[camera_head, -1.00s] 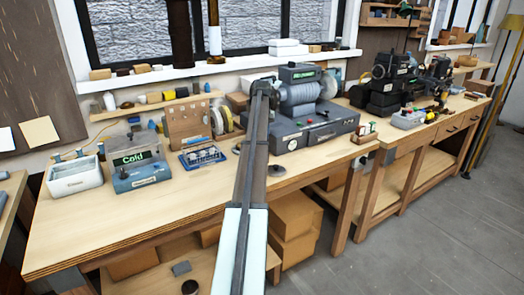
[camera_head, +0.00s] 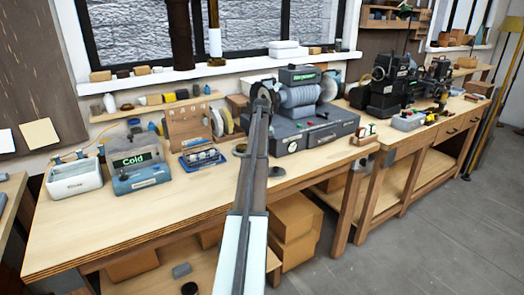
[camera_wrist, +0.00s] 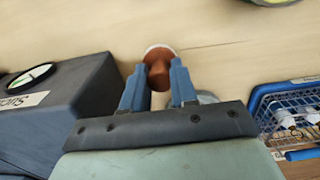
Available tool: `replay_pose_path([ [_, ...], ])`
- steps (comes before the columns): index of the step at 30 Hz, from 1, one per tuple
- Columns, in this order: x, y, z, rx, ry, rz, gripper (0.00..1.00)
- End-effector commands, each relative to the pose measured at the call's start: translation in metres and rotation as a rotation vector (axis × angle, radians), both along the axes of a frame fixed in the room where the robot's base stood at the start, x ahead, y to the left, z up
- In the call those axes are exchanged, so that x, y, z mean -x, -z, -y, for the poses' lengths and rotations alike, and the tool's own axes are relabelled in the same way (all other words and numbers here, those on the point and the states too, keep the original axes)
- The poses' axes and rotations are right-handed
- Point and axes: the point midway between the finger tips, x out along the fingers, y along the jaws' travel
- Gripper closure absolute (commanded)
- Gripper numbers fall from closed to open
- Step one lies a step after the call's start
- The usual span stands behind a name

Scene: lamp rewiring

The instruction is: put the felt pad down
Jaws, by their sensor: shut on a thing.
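In the wrist view my gripper (camera_wrist: 159,72) has its two blue fingers on either side of a reddish-brown round piece with a pale rim (camera_wrist: 158,54). I take this piece for the felt pad, and the fingers are shut on it. It is over the bare pale wood of the bench (camera_wrist: 225,35); I cannot tell whether it touches the wood. In the head view my arm runs up the middle and hides the gripper and the pad.
A dark grey machine (camera_head: 315,132) stands close on one side, and a blue basket of small jars (camera_head: 202,158) on the other. A blue-grey box reading "Cold" (camera_head: 140,172) and a white bin (camera_head: 75,180) stand left. The front left bench is clear.

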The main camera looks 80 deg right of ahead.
Motion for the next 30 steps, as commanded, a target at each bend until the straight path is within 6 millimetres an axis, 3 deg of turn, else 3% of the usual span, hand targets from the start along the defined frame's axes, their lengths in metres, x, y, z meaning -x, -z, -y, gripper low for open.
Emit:
replay_pose_path([
  [8, 0.000, 0.000, 0.000, 0.000, 0.000, 0.000, 0.47],
  [19, 0.000, -0.006, 0.000, 0.000, 0.000, 0.000, 0.47],
  [23, 0.000, -0.023, 0.001, 0.002, 0.000, 0.001, 0.47],
  [30, 0.000, -0.068, 0.001, 0.001, 0.000, 0.000, 0.47],
])
